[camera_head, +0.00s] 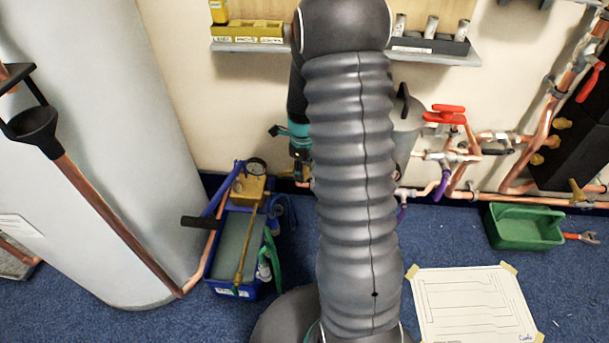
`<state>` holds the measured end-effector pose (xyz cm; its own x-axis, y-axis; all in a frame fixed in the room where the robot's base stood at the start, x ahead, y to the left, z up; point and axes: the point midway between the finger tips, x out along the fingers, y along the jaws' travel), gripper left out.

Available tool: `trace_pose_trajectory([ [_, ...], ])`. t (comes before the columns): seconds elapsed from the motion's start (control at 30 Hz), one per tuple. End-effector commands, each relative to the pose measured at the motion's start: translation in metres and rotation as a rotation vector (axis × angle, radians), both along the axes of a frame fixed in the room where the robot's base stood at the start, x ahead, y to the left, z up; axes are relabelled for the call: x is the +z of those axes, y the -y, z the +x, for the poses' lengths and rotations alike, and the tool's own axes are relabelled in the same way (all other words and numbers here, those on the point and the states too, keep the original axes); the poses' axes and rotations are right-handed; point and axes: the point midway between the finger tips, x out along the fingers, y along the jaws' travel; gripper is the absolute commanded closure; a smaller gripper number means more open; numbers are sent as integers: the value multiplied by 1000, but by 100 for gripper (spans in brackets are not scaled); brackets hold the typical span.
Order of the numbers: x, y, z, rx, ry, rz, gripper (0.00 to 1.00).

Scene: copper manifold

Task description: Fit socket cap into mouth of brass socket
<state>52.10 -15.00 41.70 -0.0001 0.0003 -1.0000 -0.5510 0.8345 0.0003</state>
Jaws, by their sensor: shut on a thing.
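My gripper (302,168) shows only in part at the left edge of my own grey ribbed arm, near the wall above the blue floor. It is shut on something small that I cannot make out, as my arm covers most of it. I cannot pick out the socket cap. I cannot tell which fitting is the brass socket, and it may be hidden behind my arm. Several small brass-coloured fittings (553,142) show by the black panel at the right.
A blue tool crate (225,288) with a brass pump stands left of my arm, beside a large pale cylinder (120,140). Copper pipework (480,198) with red-handled valves (445,114) runs along the right wall. A green tray (525,228) and a paper drawing (470,305) lie on the floor.

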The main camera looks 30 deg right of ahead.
Motion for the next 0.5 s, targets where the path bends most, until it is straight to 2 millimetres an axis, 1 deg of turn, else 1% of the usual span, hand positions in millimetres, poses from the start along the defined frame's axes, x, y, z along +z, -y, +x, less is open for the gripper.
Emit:
trace_pose_trajectory([
  [0.5, 0, 13, 43, 0, 0, 0, 98],
])
